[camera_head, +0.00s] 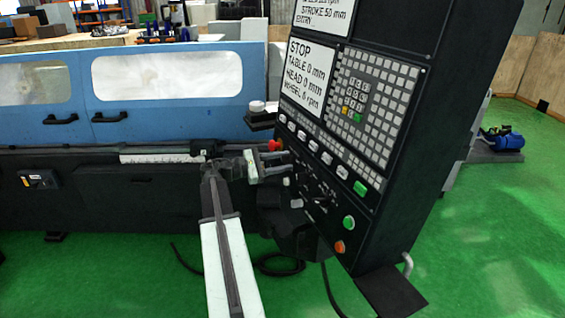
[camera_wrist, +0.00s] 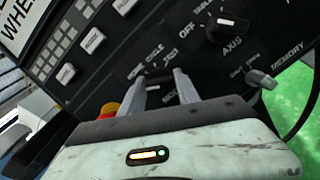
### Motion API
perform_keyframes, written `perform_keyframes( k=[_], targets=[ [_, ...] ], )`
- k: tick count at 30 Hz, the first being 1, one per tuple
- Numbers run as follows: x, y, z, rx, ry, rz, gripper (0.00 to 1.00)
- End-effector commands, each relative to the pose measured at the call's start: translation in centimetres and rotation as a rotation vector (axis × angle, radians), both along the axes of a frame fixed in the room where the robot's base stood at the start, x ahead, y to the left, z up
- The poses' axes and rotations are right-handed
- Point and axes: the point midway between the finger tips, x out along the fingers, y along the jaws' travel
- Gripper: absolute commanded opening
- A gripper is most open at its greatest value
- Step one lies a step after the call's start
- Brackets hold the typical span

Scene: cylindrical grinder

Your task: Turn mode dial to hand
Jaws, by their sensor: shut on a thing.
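The control panel (camera_head: 385,60) is a tilted black console at the right in the head view. My gripper (camera_head: 287,168) reaches its left lower edge, beside the red stop button (camera_head: 274,145). In the wrist view my gripper's (camera_wrist: 160,77) two grey fingers are closed on a small dark dial (camera_wrist: 157,71) on the panel face. I take it for the mode dial; the fingers hide most of it. Small white lettering surrounds it, with JOG and CYCLE partly readable. Which mark it points to cannot be told.
A black AXIS dial (camera_wrist: 227,30) sits up and right of my fingers in the wrist view. A grey lever knob (camera_wrist: 261,78) is near the MEMORY lettering. Square buttons (camera_wrist: 92,40) lie at left. The blue grinder (camera_head: 180,80) stands behind; green floor (camera_head: 480,230) is open at right.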

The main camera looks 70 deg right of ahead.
Motion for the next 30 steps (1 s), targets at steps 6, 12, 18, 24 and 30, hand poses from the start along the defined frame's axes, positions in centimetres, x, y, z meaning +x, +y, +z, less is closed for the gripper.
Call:
perform_keyframes(
  k=[6, 12, 18, 24, 30],
  targets=[
    [0.1, 0.0, 0.0, 0.000, 0.001, 0.002, 0.00],
    [0.1, 0.0, 0.0, 0.000, 0.000, 0.001, 0.59],
    [0.1, 0.0, 0.0, -0.001, 0.000, 0.001, 0.59],
    [2.0, 1.4, 0.1, -0.001, 0.000, 0.003, 0.59],
    [5.1, 3.8, 0.1, 0.000, 0.000, 0.003, 0.59]
  ],
)
